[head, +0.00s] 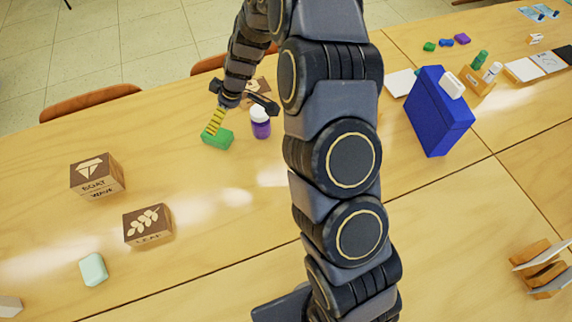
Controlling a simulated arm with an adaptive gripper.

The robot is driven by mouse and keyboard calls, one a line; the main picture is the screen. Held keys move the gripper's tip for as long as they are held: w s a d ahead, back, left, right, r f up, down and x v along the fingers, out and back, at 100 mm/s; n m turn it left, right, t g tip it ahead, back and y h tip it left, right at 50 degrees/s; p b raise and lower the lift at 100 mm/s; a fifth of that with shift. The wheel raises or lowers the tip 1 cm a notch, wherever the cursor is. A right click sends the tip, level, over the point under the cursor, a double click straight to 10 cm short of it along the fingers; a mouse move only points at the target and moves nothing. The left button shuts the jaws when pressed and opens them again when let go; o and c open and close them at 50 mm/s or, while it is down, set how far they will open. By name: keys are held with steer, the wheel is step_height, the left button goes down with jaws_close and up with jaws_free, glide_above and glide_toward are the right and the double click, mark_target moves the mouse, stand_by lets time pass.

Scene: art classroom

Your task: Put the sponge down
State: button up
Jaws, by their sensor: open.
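A green block (218,141), which looks like the sponge, lies flat on the wooden table at the upper left of the head view. A narrow yellow piece with dark stripes (216,121) stands tilted just above it and seems to touch its top; I cannot tell whether it is part of my gripper. My gripper (240,98) is above and slightly right of the green block, with its dark fingers spread apart. The space between the fingers is small in the picture and partly hidden.
A purple bottle with a white cap (260,124) stands close to the right of the green block. Wooden blocks (97,177) (148,225) and a pale mint piece (93,269) lie left. A blue case (438,112) stands right. The table left of the green block is clear.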

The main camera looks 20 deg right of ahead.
steer(key=s+a+r+m+g, duration=0.2)
steer(key=s+r, duration=1)
steer(key=s, duration=0.1)
steer(key=s+d+r+m+g+h, duration=0.1)
steer(key=s+d+r+m, duration=0.1)
steer(key=s, duration=0.5)
steer(key=s+d+r+m+g+h, duration=0.1)
steer(key=s+d+r+m, duration=0.1)
steer(key=s, duration=0.6)
steer(key=s+d+r+m+h, duration=0.1)
steer(key=s+d+r+m, duration=0.1)
steer(key=s, duration=0.6)
steer(key=shift+d+r+m+g, duration=0.35)
steer(key=shift+d+m+g, duration=0.05)
steer(key=shift+d+m, duration=0.1)
